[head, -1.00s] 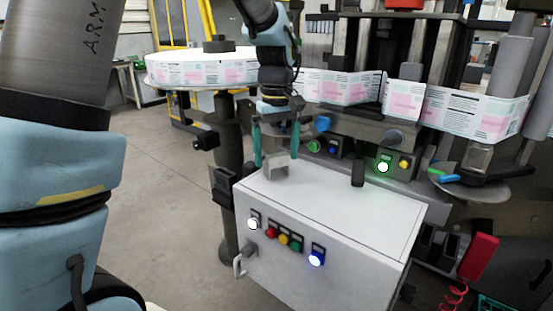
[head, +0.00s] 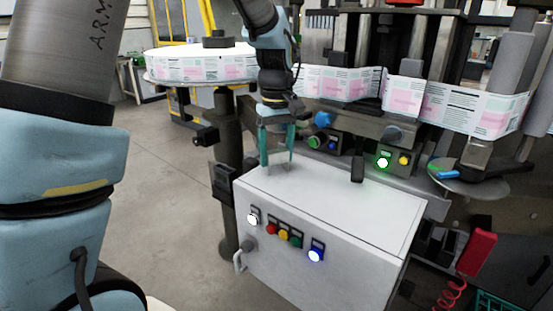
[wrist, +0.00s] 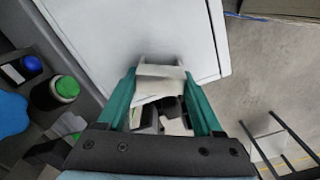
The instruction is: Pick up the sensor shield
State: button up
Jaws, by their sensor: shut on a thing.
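The sensor shield (head: 279,158) is a small light-grey bent piece at the far left part of the white cabinet's top. My gripper (head: 277,157) points down with its two teal fingers on either side of the shield, shut on it. In the wrist view the shield (wrist: 160,73) shows as a pale folded shape between the teal fingertips (wrist: 160,92). I cannot tell whether it still touches the cabinet top.
The white cabinet (head: 340,205) has buttons and lamps on its front; the rest of its top is mostly clear. A label reel (head: 200,66) stands behind to the left. Labeller machinery with knobs and a label web (head: 340,84) is close behind my gripper.

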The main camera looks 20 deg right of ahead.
grip_shut()
jog(key=shift+r, duration=0.1)
